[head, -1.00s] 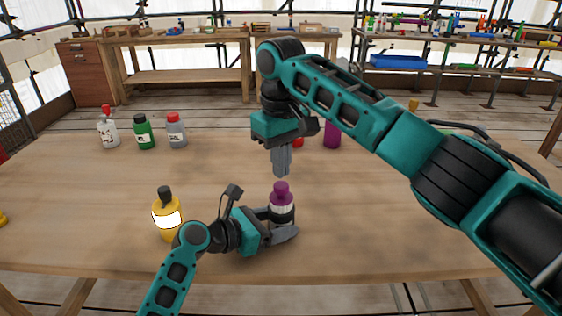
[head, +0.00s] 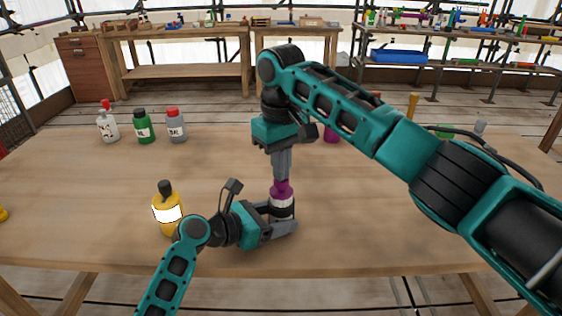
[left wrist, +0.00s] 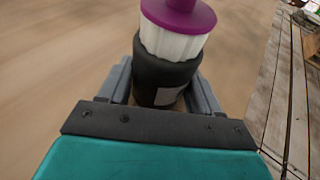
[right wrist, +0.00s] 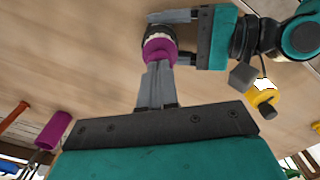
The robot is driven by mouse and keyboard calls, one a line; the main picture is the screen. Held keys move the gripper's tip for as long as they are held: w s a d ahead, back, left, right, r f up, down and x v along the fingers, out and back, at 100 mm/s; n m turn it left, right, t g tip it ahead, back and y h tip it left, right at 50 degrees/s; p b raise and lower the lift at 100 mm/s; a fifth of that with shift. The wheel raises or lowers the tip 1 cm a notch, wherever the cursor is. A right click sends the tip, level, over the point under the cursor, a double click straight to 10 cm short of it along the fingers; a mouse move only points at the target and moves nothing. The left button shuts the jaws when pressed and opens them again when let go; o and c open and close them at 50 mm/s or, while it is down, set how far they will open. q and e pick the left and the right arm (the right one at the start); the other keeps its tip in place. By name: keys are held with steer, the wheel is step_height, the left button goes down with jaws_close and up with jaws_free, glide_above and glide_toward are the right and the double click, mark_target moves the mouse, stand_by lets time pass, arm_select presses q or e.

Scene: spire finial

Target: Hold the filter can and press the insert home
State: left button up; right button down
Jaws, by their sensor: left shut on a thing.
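The black filter can (head: 282,212) stands on the table, upright as far as I can tell. It shows in the left wrist view (left wrist: 163,75) with a pale label. The insert, white and pleated with a purple cap (head: 283,187), sits in its top; a band of white (left wrist: 172,42) shows above the can's rim. My left gripper (head: 283,222) is shut on the can from the left, low near the tabletop. My right gripper (head: 282,178) points down with its fingers together, tips at the purple cap. It appears to touch the cap; the fingers partly hide it (right wrist: 158,52).
A yellow bottle (head: 167,212) stands left of my left gripper. White (head: 107,127), green (head: 144,128) and grey (head: 176,126) bottles stand at the back left. A purple object (head: 331,132) stands behind my right arm. The middle left of the table is clear.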

stand_by(0.4)
steer(key=shift+r, duration=3.5)
arm_select(q)
steer(key=o, duration=0.9)
steer(key=shift+c, duration=0.2)
